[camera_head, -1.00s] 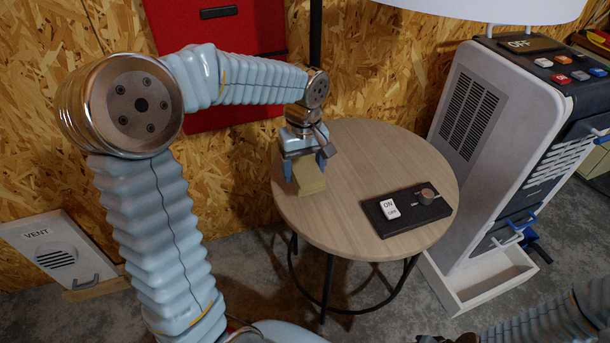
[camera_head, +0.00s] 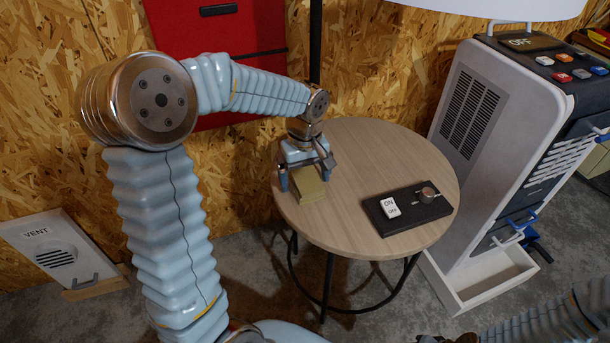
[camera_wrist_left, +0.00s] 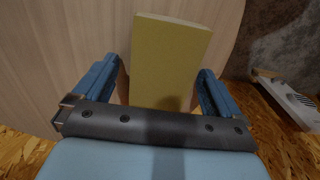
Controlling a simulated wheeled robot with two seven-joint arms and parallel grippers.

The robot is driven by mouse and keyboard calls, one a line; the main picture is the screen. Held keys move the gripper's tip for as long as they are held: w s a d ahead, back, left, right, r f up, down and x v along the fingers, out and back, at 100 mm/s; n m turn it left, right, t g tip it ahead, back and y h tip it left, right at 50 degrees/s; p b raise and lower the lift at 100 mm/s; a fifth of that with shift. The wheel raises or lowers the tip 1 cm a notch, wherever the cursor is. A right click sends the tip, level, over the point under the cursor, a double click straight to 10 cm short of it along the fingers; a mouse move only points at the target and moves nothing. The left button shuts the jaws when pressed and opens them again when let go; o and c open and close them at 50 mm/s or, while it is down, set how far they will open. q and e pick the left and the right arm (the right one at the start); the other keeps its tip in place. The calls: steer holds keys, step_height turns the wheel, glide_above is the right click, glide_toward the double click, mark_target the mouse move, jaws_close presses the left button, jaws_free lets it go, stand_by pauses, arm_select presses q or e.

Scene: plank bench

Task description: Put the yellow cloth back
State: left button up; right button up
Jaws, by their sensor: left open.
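In the left wrist view the cloth (camera_wrist_left: 165,62) lies between the two open fingers (camera_wrist_left: 160,90), with a gap on each side. The near end of the cloth is hidden behind the gripper's dark bar. My right gripper cannot be made out; only part of my right arm shows at the lower right.
A black switch panel (camera_head: 381,222) with an ON/OFF switch and a knob lies on the right of the table. A white and grey machine (camera_head: 457,150) with an open lower tray stands to the right. A red cabinet (camera_head: 217,30) and a lamp shade (camera_head: 500,8) are behind.

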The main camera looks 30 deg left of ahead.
mark_target(305, 174)
arm_select(q)
step_height(305, 174, up, 12)
steer(key=p, duration=0.1)
steer(key=shift+r, duration=0.2)
